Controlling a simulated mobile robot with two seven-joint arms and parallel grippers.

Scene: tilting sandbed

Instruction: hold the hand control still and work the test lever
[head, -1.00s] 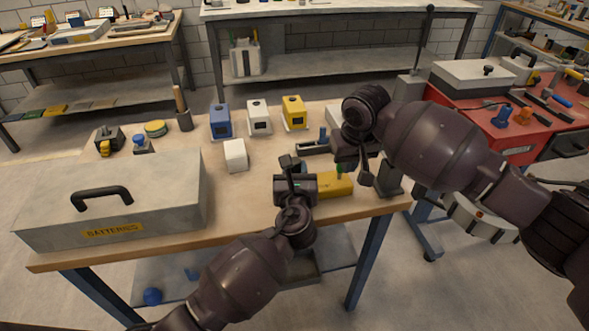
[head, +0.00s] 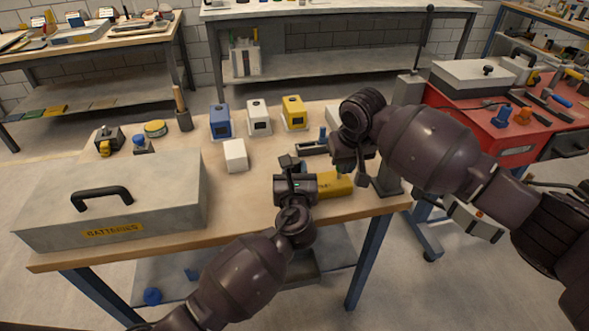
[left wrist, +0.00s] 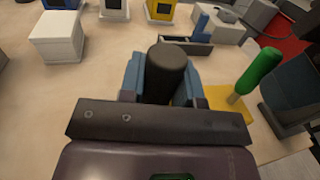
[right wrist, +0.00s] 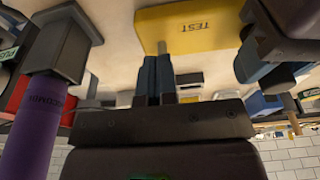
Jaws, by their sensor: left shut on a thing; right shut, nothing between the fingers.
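The hand control has a yellow body (head: 335,187) near the bench's front right corner. In the right wrist view its yellow face (right wrist: 190,27) reads TEST. My left gripper (head: 294,168) is shut on its black grip (left wrist: 166,72), with blue fingers on either side. The green test lever (left wrist: 261,70) leans to the right in the left wrist view. My right gripper (right wrist: 158,62) is shut and empty, its fingertips close to the lever's pale stem (right wrist: 162,47). I cannot tell whether they touch. The lever's green part is hidden in the right wrist view.
A grey stand (head: 388,178) is just right of the control; a purple handle (right wrist: 38,125) shows beside my right gripper. Blue, white and yellow boxes (head: 293,112) stand behind. A grey battery case (head: 60,205) fills the bench's left.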

